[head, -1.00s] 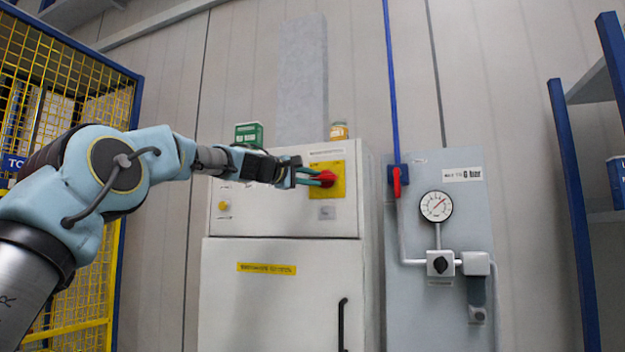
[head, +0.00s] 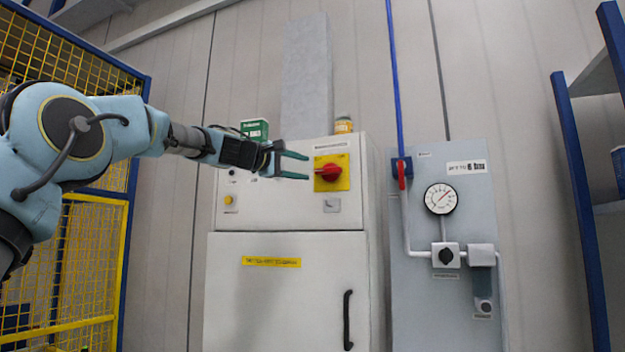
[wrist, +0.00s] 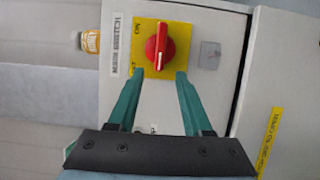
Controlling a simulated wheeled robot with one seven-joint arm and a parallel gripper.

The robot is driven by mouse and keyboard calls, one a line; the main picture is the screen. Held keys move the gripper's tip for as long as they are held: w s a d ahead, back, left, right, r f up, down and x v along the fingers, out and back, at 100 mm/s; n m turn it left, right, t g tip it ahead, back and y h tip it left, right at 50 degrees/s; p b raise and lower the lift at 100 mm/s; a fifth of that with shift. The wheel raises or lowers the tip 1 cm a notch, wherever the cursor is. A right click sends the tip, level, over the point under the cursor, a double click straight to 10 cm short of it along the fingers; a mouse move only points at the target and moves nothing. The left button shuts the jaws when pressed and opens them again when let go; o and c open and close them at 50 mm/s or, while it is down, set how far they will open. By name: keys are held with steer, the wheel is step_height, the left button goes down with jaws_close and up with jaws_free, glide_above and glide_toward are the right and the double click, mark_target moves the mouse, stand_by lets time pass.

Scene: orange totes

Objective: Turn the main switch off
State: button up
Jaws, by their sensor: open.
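The main switch is a red knob (head: 329,173) on a yellow plate (head: 343,159) at the upper right of a light grey cabinet (head: 232,270). Its grip lies roughly level in the head view. In the wrist view, which is turned sideways, the knob (wrist: 160,47) stands upright in the picture, with small lettering on the plate's left side. My gripper (head: 308,166) is open and empty, left of the knob and apart from it. In the wrist view its green fingertips (wrist: 160,74) are spread, just below the knob in the picture.
A green box (head: 254,130) and a small jar (head: 343,124) stand on the cabinet. Right of it are a gauge panel (head: 425,300) and a blue-post shelf (head: 580,220). A yellow mesh cage (head: 100,275) stands at the left. Free space lies before the cabinet.

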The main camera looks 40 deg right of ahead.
steer(key=shift+s+a+b, duration=0.15)
steer(key=shift+a+b, duration=0.15)
steer(key=shift+a, duration=0.75)
steer(key=shift+s+a+b, duration=0.15)
steer(key=shift+a+b, duration=0.15)
steer(key=shift+a, duration=0.75)
steer(key=shift+f, duration=0.1)
